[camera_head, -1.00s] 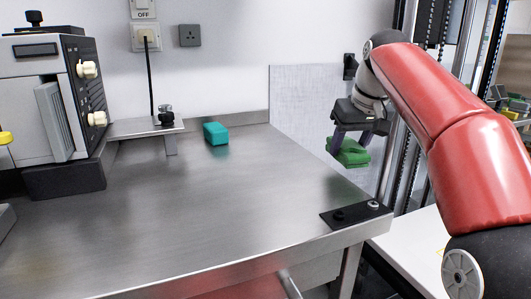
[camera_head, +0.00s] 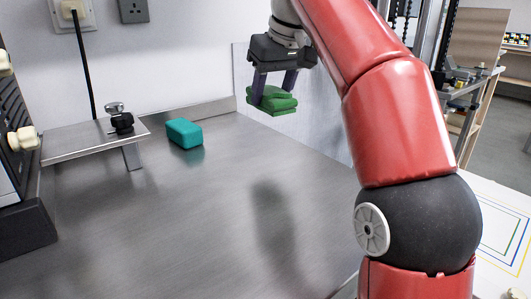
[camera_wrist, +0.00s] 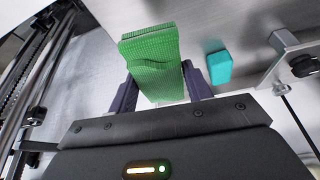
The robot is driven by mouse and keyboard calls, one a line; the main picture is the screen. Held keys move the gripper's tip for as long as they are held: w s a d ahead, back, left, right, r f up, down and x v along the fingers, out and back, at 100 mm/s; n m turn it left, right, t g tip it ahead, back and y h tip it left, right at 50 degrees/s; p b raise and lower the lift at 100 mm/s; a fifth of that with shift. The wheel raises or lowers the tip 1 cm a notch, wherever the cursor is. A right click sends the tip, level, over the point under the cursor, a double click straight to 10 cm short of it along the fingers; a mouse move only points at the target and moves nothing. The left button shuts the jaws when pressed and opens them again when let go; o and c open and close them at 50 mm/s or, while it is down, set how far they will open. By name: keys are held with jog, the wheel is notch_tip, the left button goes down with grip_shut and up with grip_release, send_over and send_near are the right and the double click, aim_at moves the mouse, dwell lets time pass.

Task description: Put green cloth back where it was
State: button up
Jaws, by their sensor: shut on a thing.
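The green cloth (camera_head: 273,99) is a folded pad held in my gripper (camera_head: 272,88). My gripper is shut on it, with one finger on each side, and holds it above the far right part of the steel bench (camera_head: 215,220). In the wrist view the cloth (camera_wrist: 152,58) sticks out between the two dark fingers of my gripper (camera_wrist: 158,88). Its folded layers show there. The cloth is clear of the bench top.
A teal block (camera_head: 185,133) lies on the bench near the back. A raised metal shelf (camera_head: 80,138) with a black knob (camera_head: 121,122) stands to its left. A white surface with coloured outlines (camera_head: 505,235) is at the right. The middle of the bench is clear.

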aim_at(284, 94)
jog(key=shift+f, duration=0.1)
jog(key=shift+f+b, duration=0.55)
jog(key=shift+f, duration=4.15)
jog(key=shift+f+b, duration=0.3)
jog(key=shift+f, duration=0.1)
jog(key=o, duration=0.9)
jog(key=shift+r, duration=0.15)
jog(key=p+v, duration=0.1)
jog(key=v, duration=0.6)
jog(key=shift+a, duration=0.1)
jog(key=shift+s+r+p, duration=0.15)
jog(key=shift+r+p, duration=0.15)
jog(key=shift+r, duration=0.15)
